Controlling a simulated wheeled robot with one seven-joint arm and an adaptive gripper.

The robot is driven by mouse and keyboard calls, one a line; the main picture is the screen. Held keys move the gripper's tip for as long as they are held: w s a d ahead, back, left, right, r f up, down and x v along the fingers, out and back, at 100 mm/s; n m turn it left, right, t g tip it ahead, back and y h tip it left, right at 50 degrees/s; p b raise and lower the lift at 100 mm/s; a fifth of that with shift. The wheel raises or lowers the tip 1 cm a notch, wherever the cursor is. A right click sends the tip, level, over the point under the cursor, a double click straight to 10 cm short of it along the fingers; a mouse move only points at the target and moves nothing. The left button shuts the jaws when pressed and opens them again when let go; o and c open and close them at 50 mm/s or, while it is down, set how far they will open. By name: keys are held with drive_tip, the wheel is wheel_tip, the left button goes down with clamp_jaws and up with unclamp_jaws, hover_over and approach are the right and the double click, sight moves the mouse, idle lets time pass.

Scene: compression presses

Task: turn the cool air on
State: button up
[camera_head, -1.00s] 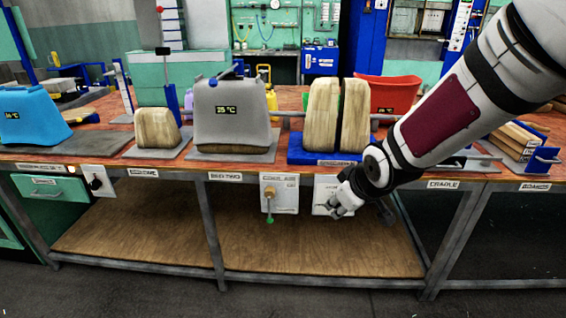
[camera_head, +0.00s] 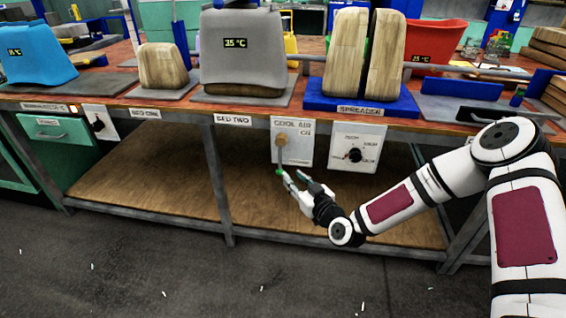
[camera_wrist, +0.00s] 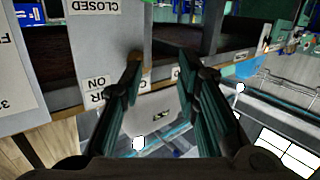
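The cool air panel (camera_head: 292,143) is a pale plate on the bench front, labelled COOL AIR and ON. Contact cannot be told. In the wrist view my gripper (camera_wrist: 163,62) has its two fingers well apart, with the panel's ON label (camera_wrist: 97,84) upside down beside the left finger. Nothing is clearly held.
Above stand the grey bed two block (camera_head: 241,65) reading 25 °C and the wooden spreader (camera_head: 347,55). A wooden lower shelf (camera_head: 150,190) lies below.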

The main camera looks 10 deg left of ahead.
sight(280, 158)
drive_tip(key=shift+m+t, duration=0.7)
drive_tip(key=b+x, duration=0.1)
drive_tip(key=x, duration=0.3)
drive_tip(key=f+b+x, duration=0.1)
drive_tip(key=x, duration=0.4)
drive_tip(key=d+b+x, duration=0.1)
drive_tip(key=b+x, duration=0.1)
drive_tip(key=x, duration=0.3)
drive_tip(key=shift+w+d+f, duration=0.1)
drive_tip(key=shift+w+f, duration=0.2)
drive_tip(key=shift+w, duration=0.15)
clamp_jaws()
